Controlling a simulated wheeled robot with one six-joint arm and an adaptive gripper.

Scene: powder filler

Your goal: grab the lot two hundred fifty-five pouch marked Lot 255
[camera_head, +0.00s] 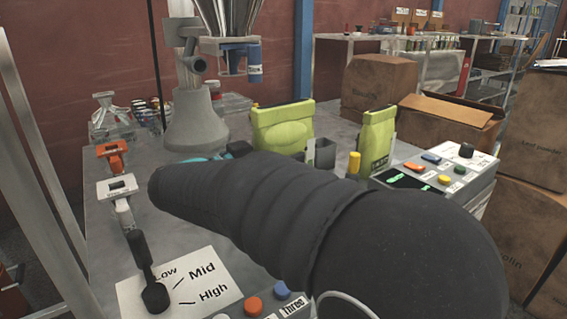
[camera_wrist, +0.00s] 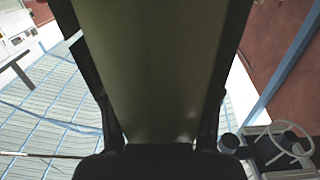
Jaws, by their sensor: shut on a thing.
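Two yellow-green pouches stand in the head view. The left pouch (camera_head: 282,130) is beside the visible dark tip of my gripper (camera_head: 239,149); the rest of the gripper is hidden behind my arm. The right pouch (camera_head: 376,142) stands apart, with a dark label low on its front that is too small to read surely. In the wrist view, my gripper (camera_wrist: 160,65) is shut on a broad dark olive surface, seemingly a pouch (camera_wrist: 155,85). It is probably the left pouch, but the contact is hidden in the head view. No lot number is readable on it.
A grey box (camera_head: 325,153) and a yellow cylinder (camera_head: 354,163) stand between the pouches. A button panel (camera_head: 455,180) is at right. A grey filler stand (camera_head: 195,120) and glassware (camera_head: 108,118) are at left.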

